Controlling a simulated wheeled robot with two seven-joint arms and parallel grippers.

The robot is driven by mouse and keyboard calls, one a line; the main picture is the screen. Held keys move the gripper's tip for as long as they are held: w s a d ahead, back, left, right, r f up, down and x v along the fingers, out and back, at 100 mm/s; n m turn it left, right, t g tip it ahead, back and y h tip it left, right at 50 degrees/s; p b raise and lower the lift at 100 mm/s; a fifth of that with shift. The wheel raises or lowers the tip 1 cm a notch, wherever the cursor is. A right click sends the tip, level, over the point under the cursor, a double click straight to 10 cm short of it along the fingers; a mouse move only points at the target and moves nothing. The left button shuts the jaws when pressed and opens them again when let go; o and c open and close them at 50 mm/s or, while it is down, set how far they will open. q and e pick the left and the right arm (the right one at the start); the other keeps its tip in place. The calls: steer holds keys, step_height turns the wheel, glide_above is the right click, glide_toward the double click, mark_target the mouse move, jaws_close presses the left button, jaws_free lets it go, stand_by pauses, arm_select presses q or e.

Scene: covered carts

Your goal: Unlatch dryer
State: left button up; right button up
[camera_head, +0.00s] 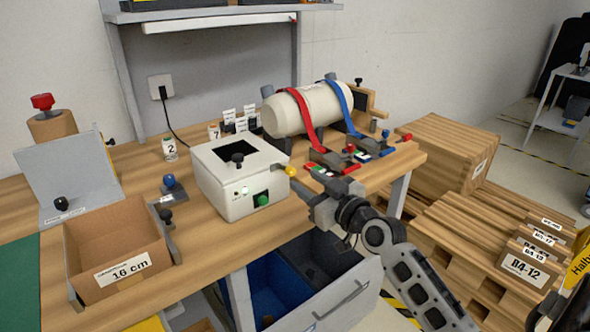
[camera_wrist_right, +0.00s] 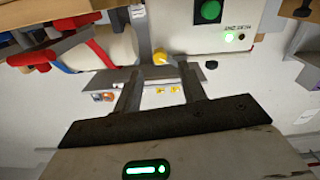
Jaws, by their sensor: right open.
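The dryer appears to be the white box (camera_head: 238,192) on the wooden table, with a dark window and a black knob on top. Its front has a green button (camera_head: 262,200) and a lit green lamp. A yellow knob (camera_head: 290,171) is at its right side; the wrist view shows this knob (camera_wrist_right: 160,57) too. My right gripper (camera_head: 301,184) is close to the yellow knob. In the right wrist view my right gripper (camera_wrist_right: 160,72) is open, with the knob just beyond and between its fingertips. I cannot tell whether they touch. My left gripper is not in view.
A white cylinder (camera_head: 297,110) with red and blue straps lies behind the gripper. A cardboard box (camera_head: 116,240) and grey plate (camera_head: 64,180) stand left. An open drawer (camera_head: 340,300) is below the table edge. Wooden crates and pallets (camera_head: 470,240) fill the right.

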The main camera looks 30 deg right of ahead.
mark_target(293, 172)
steer(key=w, duration=0.5)
steer(key=shift+w+a, duration=0.15)
steer(key=shift+a, duration=0.1)
